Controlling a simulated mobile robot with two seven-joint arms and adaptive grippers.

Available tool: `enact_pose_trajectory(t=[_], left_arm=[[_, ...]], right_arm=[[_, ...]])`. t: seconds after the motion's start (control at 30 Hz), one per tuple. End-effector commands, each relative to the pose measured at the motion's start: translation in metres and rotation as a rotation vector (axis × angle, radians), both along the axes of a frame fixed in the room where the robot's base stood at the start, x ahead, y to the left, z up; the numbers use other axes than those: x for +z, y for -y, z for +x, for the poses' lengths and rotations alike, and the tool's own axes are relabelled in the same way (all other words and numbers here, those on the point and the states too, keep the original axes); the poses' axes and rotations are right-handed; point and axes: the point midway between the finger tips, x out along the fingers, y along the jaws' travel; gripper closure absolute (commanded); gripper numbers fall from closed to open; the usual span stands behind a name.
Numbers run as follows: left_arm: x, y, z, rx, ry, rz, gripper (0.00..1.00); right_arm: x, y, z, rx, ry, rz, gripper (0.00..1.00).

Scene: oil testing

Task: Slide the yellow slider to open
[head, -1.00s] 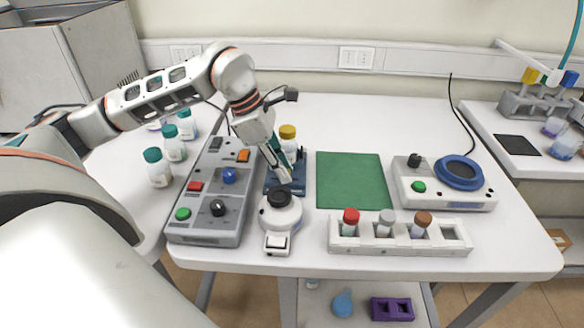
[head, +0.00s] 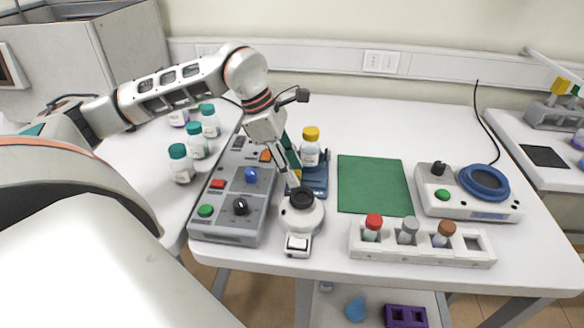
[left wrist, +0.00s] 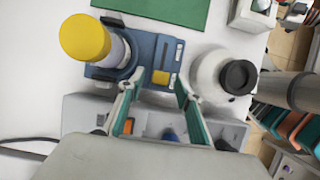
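The yellow slider (left wrist: 160,77) is a small yellow square on the blue device (left wrist: 150,55) in the left wrist view. In the head view a bit of yellow (head: 297,173) shows beside my fingers; the blue device (head: 315,183) is partly hidden by my gripper and a bottle. My left gripper (head: 292,183) points down at the device's left front side. In the left wrist view my left gripper (left wrist: 159,82) is open, with its green-lined fingers on either side of the slider. Whether they touch the device I cannot tell. My right gripper is out of view.
A yellow-capped bottle (head: 311,148) stands on the blue device. A white round device with a black top (head: 302,214) is close in front, and a grey button box (head: 225,232) is to the left. A green mat (head: 372,185) lies to the right.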

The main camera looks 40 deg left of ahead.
Motion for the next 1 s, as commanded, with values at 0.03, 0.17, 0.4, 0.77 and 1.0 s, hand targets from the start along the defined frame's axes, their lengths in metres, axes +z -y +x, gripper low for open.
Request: enact_pose_trajectory(t=[0.03, 0.17, 0.4, 0.77, 1.0], left_arm=[[0.003, -0.001, 0.0, 0.001, 0.003, 0.001, 0.65], [0.019, -0.007, -0.003, 0.002, 0.004, 0.002, 0.65], [0.064, -0.023, -0.013, 0.003, 0.005, 0.001, 0.65], [0.107, -0.039, -0.023, 0.002, 0.001, 0.001, 0.65], [0.11, -0.04, -0.024, 0.002, 0.0, 0.001, 0.65]], right_arm=[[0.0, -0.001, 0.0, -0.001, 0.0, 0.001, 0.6], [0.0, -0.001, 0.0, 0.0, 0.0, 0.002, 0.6], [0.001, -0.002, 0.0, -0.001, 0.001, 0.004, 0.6], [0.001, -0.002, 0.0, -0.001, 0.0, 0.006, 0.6], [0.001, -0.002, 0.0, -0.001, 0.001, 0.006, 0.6]])
